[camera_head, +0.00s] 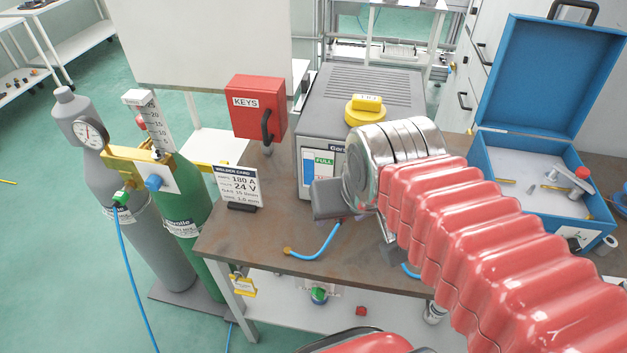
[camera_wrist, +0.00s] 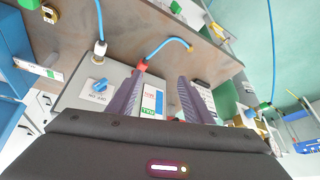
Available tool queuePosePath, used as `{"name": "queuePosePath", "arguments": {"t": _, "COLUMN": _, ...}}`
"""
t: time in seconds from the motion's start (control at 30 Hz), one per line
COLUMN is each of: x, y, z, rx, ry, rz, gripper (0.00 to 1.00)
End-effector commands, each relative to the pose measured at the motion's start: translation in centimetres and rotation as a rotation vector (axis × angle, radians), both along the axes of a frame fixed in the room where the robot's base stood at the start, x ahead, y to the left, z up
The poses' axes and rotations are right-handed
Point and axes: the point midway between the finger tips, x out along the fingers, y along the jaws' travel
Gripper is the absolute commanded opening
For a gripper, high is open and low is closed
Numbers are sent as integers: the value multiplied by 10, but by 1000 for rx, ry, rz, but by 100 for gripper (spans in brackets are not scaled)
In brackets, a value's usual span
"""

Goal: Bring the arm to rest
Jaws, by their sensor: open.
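My arm (camera_head: 500,240), in a red ribbed sleeve with a metal wrist, reaches from the lower right over the workbench in the head view. My gripper (camera_wrist: 160,76) is open in the wrist view, with its two dark fingers apart and nothing seen between them. In the head view it is mostly hidden behind my wrist. The fingers point toward the grey welding machine (camera_head: 365,90), which also shows in the wrist view (camera_wrist: 75,98) with a blue knob. I cannot tell how far the fingertips are from it.
Blue hoses (camera_head: 318,247) lie at the front. Gas cylinders (camera_head: 185,220) stand left; the green floor (camera_head: 60,230) there is clear.

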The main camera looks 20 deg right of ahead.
Motion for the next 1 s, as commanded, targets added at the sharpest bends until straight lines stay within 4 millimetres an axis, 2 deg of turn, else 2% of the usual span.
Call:
{"name": "queuePosePath", "arguments": {"t": 0.1, "x": -5, "y": 18, "z": 2, "rx": -27, "ry": -27, "rz": 120, "gripper": 46}}
{"name": "queuePosePath", "arguments": {"t": 0.2, "x": -7, "y": 23, "z": 2, "rx": -37, "ry": -33, "rz": 158, "gripper": 46}}
{"name": "queuePosePath", "arguments": {"t": 1.0, "x": -6, "y": 22, "z": 2, "rx": -38, "ry": -33, "rz": 158, "gripper": 46}}
